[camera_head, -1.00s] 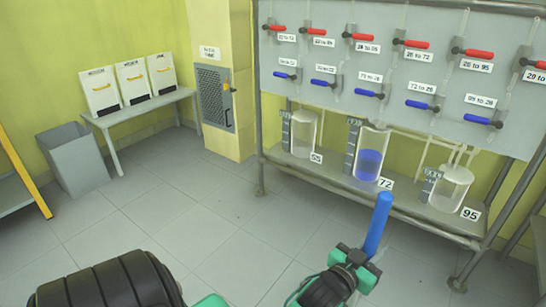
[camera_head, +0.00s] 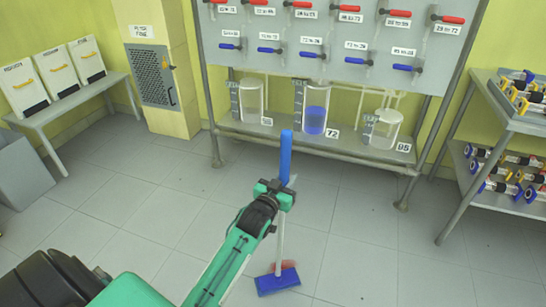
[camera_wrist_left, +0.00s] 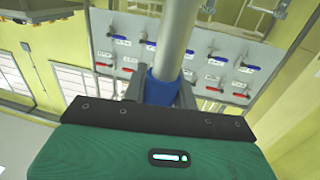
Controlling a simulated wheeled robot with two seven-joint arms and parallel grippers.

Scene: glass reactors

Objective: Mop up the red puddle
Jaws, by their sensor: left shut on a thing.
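My left gripper (camera_head: 274,192) is shut on the mop (camera_head: 286,157), around the lower part of its blue grip. The mop stands nearly upright, and its blue head (camera_head: 278,280) is low at the floor. A small patch of the red puddle (camera_head: 284,266) shows just behind the mop head; I cannot tell how much of it the head covers. In the left wrist view the gripper (camera_wrist_left: 160,95) closes around the blue grip, and the grey pole (camera_wrist_left: 177,35) runs up out of view. My right gripper is not in view.
The reactor rack (camera_head: 270,137) with valves and glass vessels stands behind the mop. A shelf with valve parts (camera_head: 510,120) is at the right. A bench with white boxes (camera_head: 70,100) and a grey bin (camera_head: 22,175) are at the left. The floor between is clear.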

